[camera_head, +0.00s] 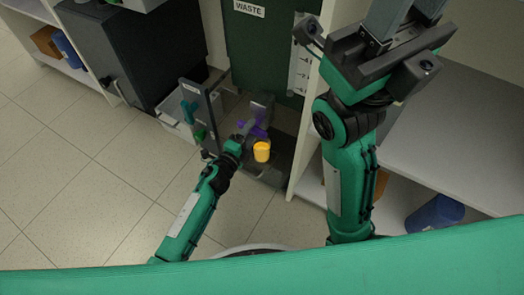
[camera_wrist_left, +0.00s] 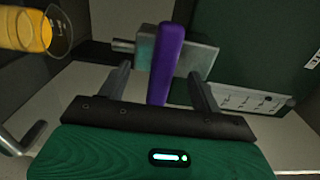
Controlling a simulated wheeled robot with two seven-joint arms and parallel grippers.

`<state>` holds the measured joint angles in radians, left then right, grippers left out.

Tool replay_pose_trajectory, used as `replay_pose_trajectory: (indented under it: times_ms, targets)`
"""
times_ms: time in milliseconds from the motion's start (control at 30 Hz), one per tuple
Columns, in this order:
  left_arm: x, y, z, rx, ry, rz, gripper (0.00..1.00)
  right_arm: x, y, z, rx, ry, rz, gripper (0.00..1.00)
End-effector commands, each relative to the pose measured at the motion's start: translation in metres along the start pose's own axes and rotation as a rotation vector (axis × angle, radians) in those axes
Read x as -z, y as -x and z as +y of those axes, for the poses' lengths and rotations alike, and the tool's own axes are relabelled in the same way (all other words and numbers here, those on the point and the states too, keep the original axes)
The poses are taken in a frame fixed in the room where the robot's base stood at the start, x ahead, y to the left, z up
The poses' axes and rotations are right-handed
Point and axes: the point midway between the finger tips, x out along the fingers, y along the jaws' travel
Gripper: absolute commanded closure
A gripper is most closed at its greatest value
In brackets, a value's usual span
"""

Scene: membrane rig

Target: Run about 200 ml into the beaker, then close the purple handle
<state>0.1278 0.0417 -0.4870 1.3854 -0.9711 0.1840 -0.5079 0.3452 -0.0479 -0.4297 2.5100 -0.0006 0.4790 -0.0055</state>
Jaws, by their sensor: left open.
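The purple handle (camera_head: 258,130) is on the rig, partly hidden behind my left gripper (camera_head: 243,130). In the left wrist view the purple handle (camera_wrist_left: 166,62) stands between the two spread fingers of my left gripper (camera_wrist_left: 162,90), with gaps on both sides. A grey metal block is behind the handle. The beaker (camera_head: 262,151) is close to my left gripper and looks yellow inside. In the left wrist view the clear beaker (camera_wrist_left: 32,32) with yellow contents is at the upper left, cut by the edge. Its level marks cannot be read. My right gripper (camera_head: 400,40) is raised at the top right, its tips cut off.
A teal handle (camera_head: 190,108) is on the rig to the left of my left gripper. A dark green panel (camera_head: 262,50) marked WASTE stands behind. A white shelf (camera_head: 450,140) with a blue container (camera_head: 435,214) is at the right. The tiled floor (camera_head: 100,180) is clear at the left.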

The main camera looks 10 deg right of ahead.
Motion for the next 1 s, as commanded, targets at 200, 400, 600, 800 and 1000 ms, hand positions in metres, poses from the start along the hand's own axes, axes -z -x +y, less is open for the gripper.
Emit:
replay_pose_trajectory:
  times_ms: [200, 400, 600, 800, 1000]
  targets:
    - [-0.002, 0.002, -0.001, 0.001, -0.002, -0.002, 0.35, 0.000, -0.001, 0.000, 0.000, 0.000, -0.001, 0.64]
    - [-0.002, 0.019, -0.002, 0.000, 0.000, -0.004, 0.35, -0.001, -0.007, 0.001, 0.000, 0.000, -0.001, 0.64]
    - [-0.002, 0.040, -0.002, 0.000, -0.001, -0.003, 0.35, -0.002, -0.012, 0.001, 0.000, 0.000, -0.001, 0.64]
    - [-0.003, 0.060, -0.002, 0.000, -0.002, -0.004, 0.35, -0.003, -0.016, 0.002, 0.000, 0.000, -0.001, 0.64]
    - [-0.002, 0.076, -0.002, 0.001, -0.002, -0.004, 0.35, -0.004, -0.019, 0.002, 0.000, 0.000, 0.000, 0.64]
